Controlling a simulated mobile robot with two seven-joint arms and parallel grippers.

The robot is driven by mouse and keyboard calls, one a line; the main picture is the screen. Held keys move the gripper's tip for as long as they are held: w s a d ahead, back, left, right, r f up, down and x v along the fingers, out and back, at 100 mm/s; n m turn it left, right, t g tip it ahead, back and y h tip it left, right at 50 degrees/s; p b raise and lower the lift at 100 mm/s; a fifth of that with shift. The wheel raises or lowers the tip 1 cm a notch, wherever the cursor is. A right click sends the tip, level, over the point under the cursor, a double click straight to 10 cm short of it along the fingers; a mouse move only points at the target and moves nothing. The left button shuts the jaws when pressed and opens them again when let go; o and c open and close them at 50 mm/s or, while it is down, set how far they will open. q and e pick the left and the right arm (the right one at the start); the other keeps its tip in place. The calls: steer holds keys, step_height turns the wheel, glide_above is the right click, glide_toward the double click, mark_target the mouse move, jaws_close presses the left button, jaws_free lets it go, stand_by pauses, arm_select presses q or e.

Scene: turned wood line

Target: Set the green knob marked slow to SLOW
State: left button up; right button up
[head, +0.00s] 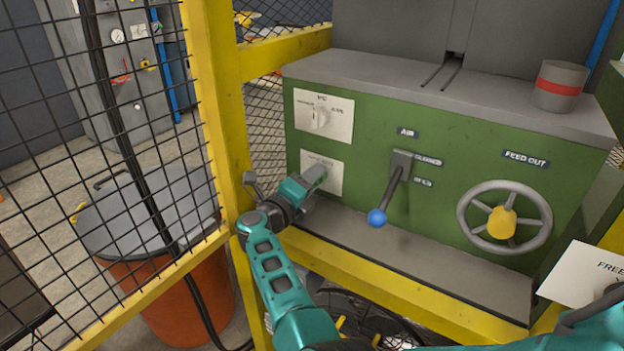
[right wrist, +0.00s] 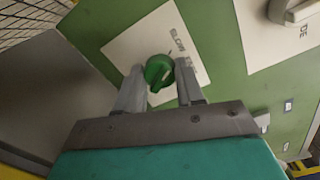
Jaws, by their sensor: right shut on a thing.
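The green knob (right wrist: 158,70) sits on a white label plate (right wrist: 125,40) on the green panel. My right gripper (right wrist: 161,80) is shut on the knob, a finger on each side, in the right wrist view. A pale pointer line shows on the knob, but the word it points at is too small and tilted to tell. In the head view my right gripper (head: 314,179) reaches up to the lower plate (head: 333,181) and hides the green knob there. My left gripper is not in view.
A white knob (head: 320,117) is on the plate above. Right of my gripper, a lever with a blue ball (head: 377,217) sticks out, then a grey handwheel (head: 463,217). A yellow frame post (head: 218,100) with mesh stands close on the left. A grey ledge (head: 400,240) runs below.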

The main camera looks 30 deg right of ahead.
steer(key=o, duration=1)
steer(key=shift+o, duration=0.2)
steer(key=shift+s, duration=0.1)
